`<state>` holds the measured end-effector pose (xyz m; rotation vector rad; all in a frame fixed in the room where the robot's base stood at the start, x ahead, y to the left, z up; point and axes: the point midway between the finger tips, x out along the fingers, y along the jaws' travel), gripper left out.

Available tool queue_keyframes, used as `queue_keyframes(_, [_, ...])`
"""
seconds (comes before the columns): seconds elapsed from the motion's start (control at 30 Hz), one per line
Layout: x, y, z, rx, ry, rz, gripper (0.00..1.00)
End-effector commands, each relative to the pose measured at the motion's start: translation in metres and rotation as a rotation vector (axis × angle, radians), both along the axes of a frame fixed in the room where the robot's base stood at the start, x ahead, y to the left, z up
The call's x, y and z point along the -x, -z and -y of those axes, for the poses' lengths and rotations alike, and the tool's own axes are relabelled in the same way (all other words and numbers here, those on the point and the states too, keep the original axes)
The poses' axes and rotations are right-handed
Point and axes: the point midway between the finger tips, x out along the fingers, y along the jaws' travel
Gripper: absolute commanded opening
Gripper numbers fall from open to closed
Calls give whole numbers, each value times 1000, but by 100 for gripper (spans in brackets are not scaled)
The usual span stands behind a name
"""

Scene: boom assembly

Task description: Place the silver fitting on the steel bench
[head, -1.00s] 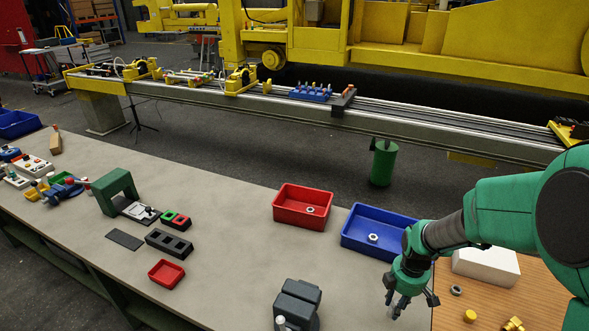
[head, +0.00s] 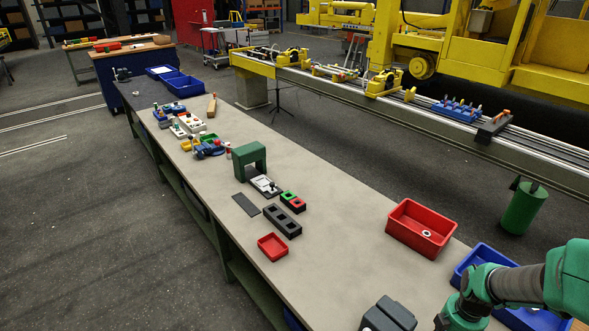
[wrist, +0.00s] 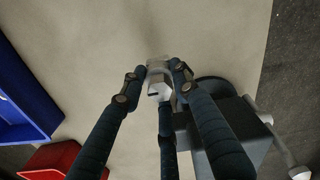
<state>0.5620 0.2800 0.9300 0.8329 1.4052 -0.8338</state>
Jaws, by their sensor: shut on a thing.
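The silver fitting (wrist: 158,90) shows in the wrist view between the fingertips of my gripper (wrist: 157,80), which is shut on it. Beneath it is the pale grey top of the long bench (wrist: 105,40). The gap between fitting and top cannot be judged. In the head view my gripper is at the bottom right, its fingertips cut off by the frame edge and the fitting hidden. The long grey-topped bench (head: 335,240) runs away to the upper left, with a darker top section (head: 143,95) at its far end. I cannot tell which section is the steel bench.
A dark block-shaped device (head: 388,315) stands close left of my gripper. A red bin (head: 420,228) and a blue bin (head: 478,262) lie along the far edge. A green arch (head: 248,160), black block (head: 282,221) and small red tray (head: 272,246) stand farther left. Bare top lies between.

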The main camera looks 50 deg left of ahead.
Motion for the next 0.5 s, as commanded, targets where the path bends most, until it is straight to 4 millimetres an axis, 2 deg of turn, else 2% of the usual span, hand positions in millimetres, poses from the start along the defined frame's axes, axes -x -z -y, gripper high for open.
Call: queue_keyframes(0.5, [-4, 0, -2, -1, 1, 2, 0])
